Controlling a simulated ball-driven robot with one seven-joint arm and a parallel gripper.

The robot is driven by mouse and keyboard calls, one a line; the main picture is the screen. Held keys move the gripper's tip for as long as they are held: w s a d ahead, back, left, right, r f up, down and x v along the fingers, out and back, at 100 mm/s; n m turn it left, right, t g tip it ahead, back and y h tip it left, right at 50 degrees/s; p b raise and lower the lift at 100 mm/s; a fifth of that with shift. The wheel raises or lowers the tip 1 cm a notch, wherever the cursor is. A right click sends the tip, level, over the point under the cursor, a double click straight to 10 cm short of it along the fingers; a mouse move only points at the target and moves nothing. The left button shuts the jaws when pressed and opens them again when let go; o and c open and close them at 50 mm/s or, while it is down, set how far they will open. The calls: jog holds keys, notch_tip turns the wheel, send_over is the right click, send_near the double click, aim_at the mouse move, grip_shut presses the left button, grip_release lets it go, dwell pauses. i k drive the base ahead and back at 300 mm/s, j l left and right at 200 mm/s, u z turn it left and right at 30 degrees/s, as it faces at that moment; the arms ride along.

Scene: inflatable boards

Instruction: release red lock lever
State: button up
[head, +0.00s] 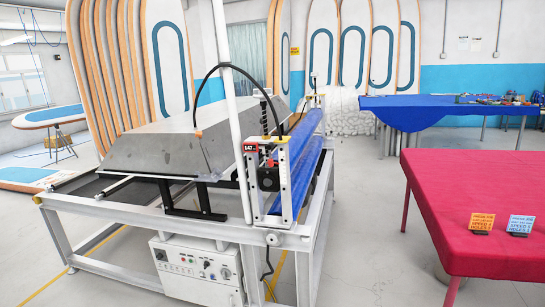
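A machine with a white metal frame (205,229) stands in the middle of the view, with a long blue roller (312,175) along its right side. At the roller's near end is a white end bracket (290,170) with a dark knob or block (268,178). A small red part shows just above that dark block; it is too small to tell whether it is the red lock lever or how it is set. A red label (251,147) reading 147 sits beside it. My gripper is not in view.
A grey block-shaped hood (190,140) lies on the machine, and a control box (196,268) hangs below. A red-covered table (475,205) with two small signs stands at right. A blue-covered table (440,112) is behind. Floor between machine and red table is clear.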

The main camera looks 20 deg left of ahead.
aim_at(270, 145)
jog(key=i+j, duration=0.1)
jog(key=j, duration=0.35)
jog(key=i+j, duration=0.1)
jog(key=j, duration=0.35)
jog(key=i+j, duration=0.1)
jog(key=j, duration=0.35)
jog(key=i+j, duration=0.1)
jog(key=j, duration=0.35)
jog(key=i+u, duration=0.15)
jog(key=i, duration=0.4)
jog(key=i+u, duration=0.15)
jog(key=i, duration=0.45)
jog(key=i+l+u, duration=0.15)
jog(key=i, duration=0.4)
jog(key=i+l+u, duration=0.15)
jog(key=i, duration=0.4)
